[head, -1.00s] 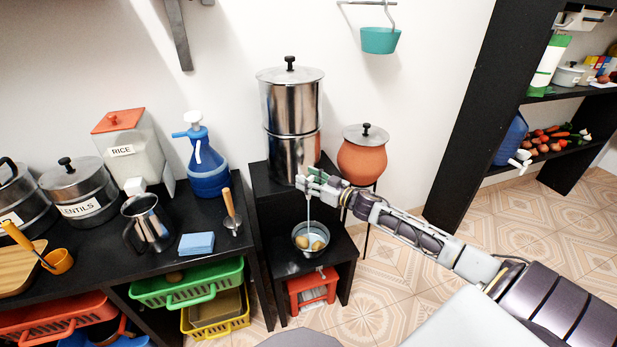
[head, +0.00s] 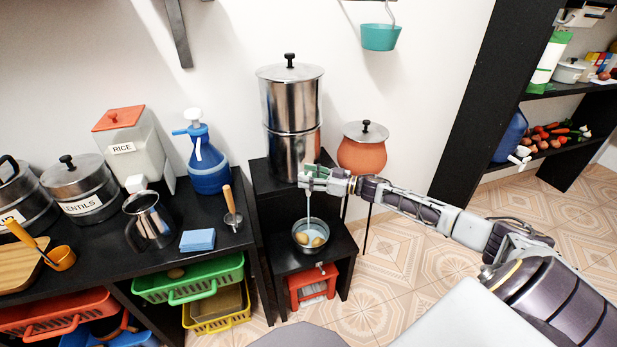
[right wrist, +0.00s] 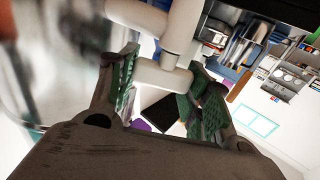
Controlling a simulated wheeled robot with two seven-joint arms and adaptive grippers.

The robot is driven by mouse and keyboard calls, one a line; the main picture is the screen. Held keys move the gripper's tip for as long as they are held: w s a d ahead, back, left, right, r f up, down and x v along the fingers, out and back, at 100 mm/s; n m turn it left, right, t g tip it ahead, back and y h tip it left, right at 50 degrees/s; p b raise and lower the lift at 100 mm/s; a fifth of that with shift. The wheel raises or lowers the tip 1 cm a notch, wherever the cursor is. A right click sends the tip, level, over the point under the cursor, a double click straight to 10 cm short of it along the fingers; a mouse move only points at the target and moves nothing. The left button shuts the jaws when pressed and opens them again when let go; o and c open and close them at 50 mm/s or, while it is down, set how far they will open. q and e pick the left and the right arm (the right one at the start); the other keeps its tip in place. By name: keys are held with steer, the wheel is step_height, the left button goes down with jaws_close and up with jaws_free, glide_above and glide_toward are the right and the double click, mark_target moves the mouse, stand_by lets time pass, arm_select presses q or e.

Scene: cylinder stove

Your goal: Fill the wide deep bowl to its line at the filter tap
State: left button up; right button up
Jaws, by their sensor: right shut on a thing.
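The tall steel filter (head: 291,105) stands on the upper step. A thin pale stream of water (head: 309,206) falls from its tap into the bowl. My right gripper (head: 311,176) is at the tap, above the bowl. The right wrist view shows its green-padded fingers (right wrist: 160,95) shut on the white tap (right wrist: 160,77). The fill line and water level are too small to tell. My left gripper is out of view.
A clay pot (head: 361,156) stands just right of the filter. The left counter (head: 95,262) holds a blue pump jug (head: 208,172), steel jug and tins. Open tiled floor (head: 385,290) lies right of the stand.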

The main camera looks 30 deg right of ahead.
stand_by(0.5)
steer(key=o, duration=1)
steer(key=shift+o, duration=0.2)
steer(key=shift+d, duration=0.1)
steer(key=v, duration=1.1)
steer(key=shift+s+d, duration=0.25)
steer(key=shift+s, duration=0.05)
stand_by(0.5)
